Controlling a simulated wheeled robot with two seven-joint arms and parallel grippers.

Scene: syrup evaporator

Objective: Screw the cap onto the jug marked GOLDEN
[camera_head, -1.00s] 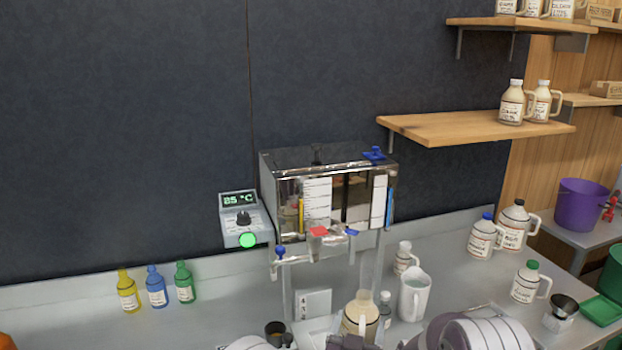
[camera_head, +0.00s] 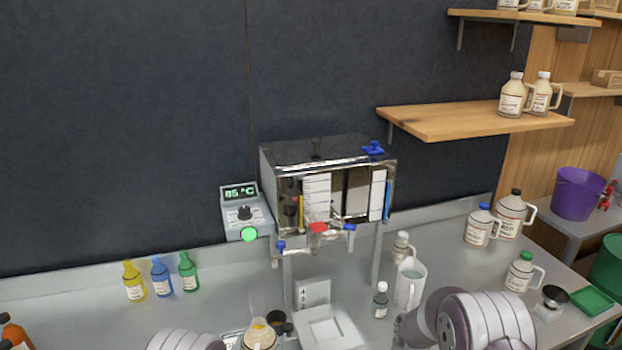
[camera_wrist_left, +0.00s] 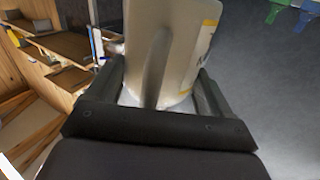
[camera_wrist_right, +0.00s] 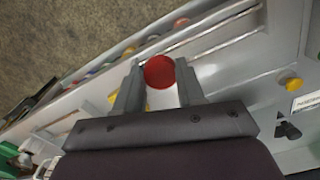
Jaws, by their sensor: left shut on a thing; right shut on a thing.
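A jug (camera_head: 259,338) with an open amber-coloured top stands at the bottom edge of the head view, most of it cut off. In the left wrist view the pale jug (camera_wrist_left: 185,40) has its handle towards me and a yellow-edged label, whose words I cannot read. My left gripper (camera_wrist_left: 158,85) is shut on this jug. In the right wrist view my right gripper (camera_wrist_right: 160,78) is shut on a round red cap (camera_wrist_right: 159,70), held between the fingertips. The cap is apart from the jug and is not visible in the head view.
The evaporator (camera_head: 325,190) stands at the centre back, with a square plate (camera_head: 324,332) below its taps. A dark cup (camera_head: 279,322) is beside the jug. A white pitcher (camera_head: 409,284) and small bottle (camera_head: 380,300) stand right of the plate; capped jugs (camera_head: 481,226) stand farther right.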

